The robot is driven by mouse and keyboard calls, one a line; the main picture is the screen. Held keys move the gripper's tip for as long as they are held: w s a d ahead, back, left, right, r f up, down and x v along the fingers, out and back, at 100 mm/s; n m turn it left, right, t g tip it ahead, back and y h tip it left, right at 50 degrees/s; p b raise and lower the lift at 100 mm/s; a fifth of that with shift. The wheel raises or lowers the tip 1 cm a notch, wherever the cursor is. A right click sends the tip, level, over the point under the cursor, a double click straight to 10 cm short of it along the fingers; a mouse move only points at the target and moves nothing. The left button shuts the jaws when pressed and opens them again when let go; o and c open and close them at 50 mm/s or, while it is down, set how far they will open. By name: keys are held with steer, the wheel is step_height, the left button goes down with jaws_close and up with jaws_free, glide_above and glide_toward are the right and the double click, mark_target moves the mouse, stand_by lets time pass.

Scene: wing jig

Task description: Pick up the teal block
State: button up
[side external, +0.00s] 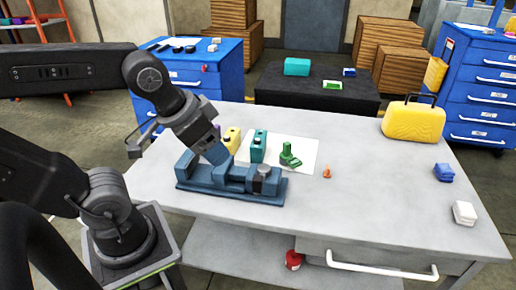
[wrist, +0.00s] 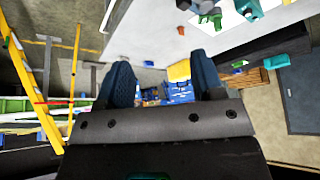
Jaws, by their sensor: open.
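An upright teal block (side external: 258,148) with a dark top stands on the white sheet (side external: 304,149) on the workbench, right of a yellow block (side external: 232,139). Another teal block (side external: 297,67) lies on the black table at the back; it also shows small in the wrist view (wrist: 277,61). A teal piece (wrist: 248,9) shows at the top edge of the wrist view. My gripper (side external: 217,154) is above the left part of the blue vise (side external: 225,178), left of the upright teal block. Its blue fingers are apart with nothing between them in the wrist view (wrist: 162,80).
A green part (side external: 289,155) stands right of the upright teal block, with a small orange cone (side external: 327,172) beyond. A yellow case (side external: 413,122), a blue piece (side external: 443,172) and a white piece (side external: 464,213) sit at the right. The bench's right middle is clear.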

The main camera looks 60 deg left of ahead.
steer(key=o, duration=0.3)
steer(key=n+g+y, duration=0.2)
steer(key=n+y, duration=0.1)
steer(key=n, duration=0.6)
glide_above(259, 147)
step_height(259, 147, down, 13)
steer(key=shift+n+g, duration=0.3)
steer(key=x, duration=0.8)
steer(key=shift+s+a+r, duration=0.1)
steer(key=shift+s+a, duration=0.2)
steer(key=shift+a, duration=0.05)
steer(key=shift+x, duration=2.95)
